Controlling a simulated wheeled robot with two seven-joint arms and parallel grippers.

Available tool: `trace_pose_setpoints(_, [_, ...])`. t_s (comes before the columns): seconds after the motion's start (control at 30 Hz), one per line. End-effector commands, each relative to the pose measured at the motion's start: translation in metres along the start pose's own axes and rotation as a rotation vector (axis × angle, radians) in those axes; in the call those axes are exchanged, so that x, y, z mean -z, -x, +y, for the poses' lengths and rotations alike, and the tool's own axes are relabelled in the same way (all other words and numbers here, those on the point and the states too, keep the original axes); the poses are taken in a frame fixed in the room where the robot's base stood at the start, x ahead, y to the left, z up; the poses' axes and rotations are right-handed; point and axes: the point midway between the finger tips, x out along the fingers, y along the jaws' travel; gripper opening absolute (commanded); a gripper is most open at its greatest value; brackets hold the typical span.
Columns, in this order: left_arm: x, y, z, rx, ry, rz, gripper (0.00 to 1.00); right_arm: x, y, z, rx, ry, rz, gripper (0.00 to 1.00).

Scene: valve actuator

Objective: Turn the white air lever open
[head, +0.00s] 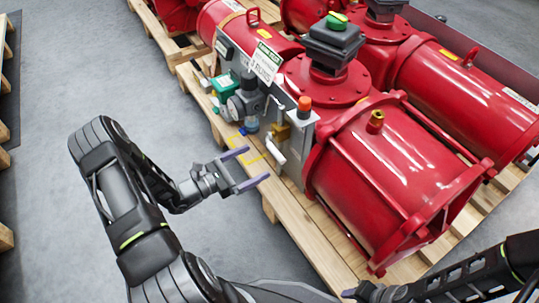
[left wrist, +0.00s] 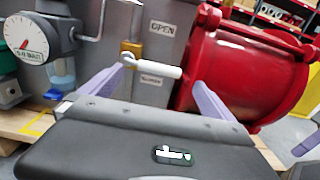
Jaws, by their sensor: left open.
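The white air lever (head: 276,151) sits on the grey panel at the front of the red actuator, below a brass valve body (head: 281,132). In the left wrist view the lever (left wrist: 158,68) points right and slightly down from the brass valve (left wrist: 131,48), between an OPEN label (left wrist: 162,28) above and a lower label (left wrist: 152,80) that seems to read CLOSED. My left gripper (head: 257,164) is open and empty, apart from the lever, with its purple fingers towards it. In the left wrist view the lever appears between the fingertips (left wrist: 158,76). My right gripper (head: 355,292) is small and dark at the bottom edge.
Red actuator cylinders (head: 375,170) lie on wooden pallets (head: 315,232). A pressure gauge (left wrist: 25,40) and a blue-bottomed filter bowl (left wrist: 61,80) are left of the lever. An orange-topped part (head: 304,104) stands above it. Grey floor left of the pallet is clear.

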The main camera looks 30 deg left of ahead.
Motion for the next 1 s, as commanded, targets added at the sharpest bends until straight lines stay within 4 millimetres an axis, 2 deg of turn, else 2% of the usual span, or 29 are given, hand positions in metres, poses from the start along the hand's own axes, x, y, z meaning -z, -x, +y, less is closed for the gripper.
trace_pose_setpoints(0.3, [0.002,-0.049,-0.001,0.003,-0.001,-0.001,1.00,0.002,-0.015,0.004,0.000,-0.001,0.007,0.36])
trace_pose_setpoints(0.43, [0.001,-0.062,-0.001,0.002,0.000,-0.001,1.00,0.002,-0.017,0.005,0.000,-0.001,0.009,0.36])
trace_pose_setpoints(0.77, [0.000,-0.067,-0.001,0.001,0.000,0.000,1.00,0.002,-0.017,0.005,0.000,-0.001,0.010,0.36])
trace_pose_setpoints(1.0, [0.000,-0.067,-0.001,0.001,0.000,0.000,0.81,0.002,-0.017,0.005,0.000,-0.001,0.009,0.36])
